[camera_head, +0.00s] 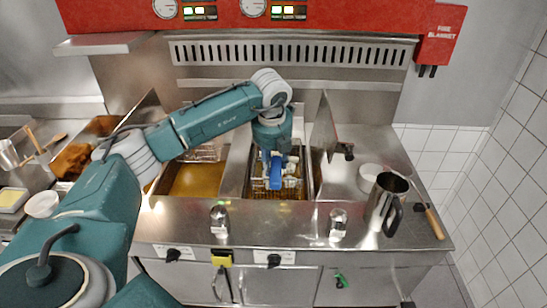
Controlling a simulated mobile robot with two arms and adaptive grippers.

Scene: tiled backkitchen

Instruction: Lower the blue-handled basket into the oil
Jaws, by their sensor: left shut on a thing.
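The blue handle (275,178) of the basket is in my left gripper (277,158), which is shut on it and points down. The wire basket (262,186) is at the right fryer vat (310,180), partly hidden by my gripper and the handle. Brown-gold oil shows around and through its wires. I cannot tell how deep the basket sits. My right gripper is not in view.
The left vat (197,180) holds golden oil, with wire mesh (206,152) at its back. A raised steel panel (324,133) stands right of the right vat. A steel jug (382,205), white dishes (370,172) and a wooden-handled tool (433,218) occupy the right counter.

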